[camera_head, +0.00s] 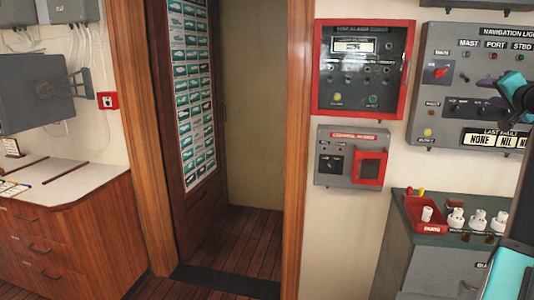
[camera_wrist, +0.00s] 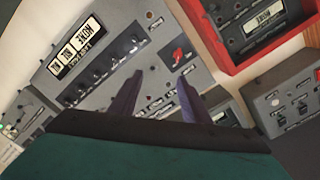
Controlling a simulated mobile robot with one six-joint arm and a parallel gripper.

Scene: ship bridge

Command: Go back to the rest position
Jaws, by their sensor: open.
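My gripper (camera_wrist: 157,88) shows in the wrist view with its two dark fingers apart and nothing between them. It is in front of the grey navigation lights panel (camera_wrist: 150,62), which appears turned over in that view. The red switch (camera_wrist: 178,56) of that panel is beyond the right finger; I cannot tell the distance. In the head view, part of my teal and black arm is at the right edge, overlapping the navigation lights panel (camera_head: 468,103).
A red-framed alarm panel (camera_head: 318,70) and a grey box with a red cover (camera_head: 345,178) hang left of the navigation panel. Below, a grey cabinet (camera_head: 405,240) bears a red tray (camera_head: 415,215) and several white lamps. A doorway (camera_head: 255,130) and wooden drawers (camera_head: 60,245) are further left.

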